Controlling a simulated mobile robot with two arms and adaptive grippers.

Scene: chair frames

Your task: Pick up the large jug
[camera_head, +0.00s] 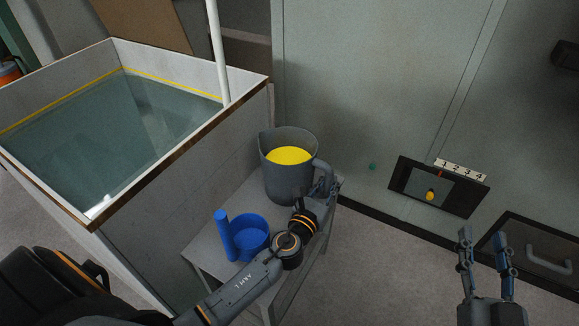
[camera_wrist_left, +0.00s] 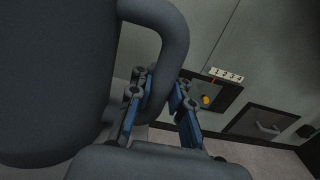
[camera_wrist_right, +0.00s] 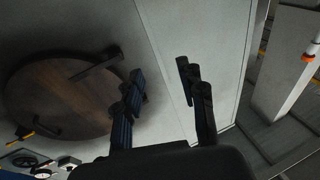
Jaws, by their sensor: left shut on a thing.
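The large grey jug (camera_head: 287,178) with yellow contents (camera_head: 288,156) stands upright on a small grey table (camera_head: 207,257) in the head view. Its handle is on the right side. My left gripper (camera_head: 324,186) is at that handle and shut on it. In the left wrist view the dark jug body (camera_wrist_left: 55,80) fills the left side, and the curved handle (camera_wrist_left: 172,35) runs down between the fingers of my left gripper (camera_wrist_left: 160,108). My right gripper (camera_head: 486,262) is open and empty at the lower right, away from the jug; its fingers also show apart in the right wrist view (camera_wrist_right: 165,100).
A smaller blue jug (camera_head: 250,236) with an upright handle stands on the table by my left arm. A water-filled tank (camera_head: 175,165) stands left of the table. A wall panel (camera_head: 437,187) numbered 1 to 4 and a dark handled drawer (camera_head: 545,245) are at right.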

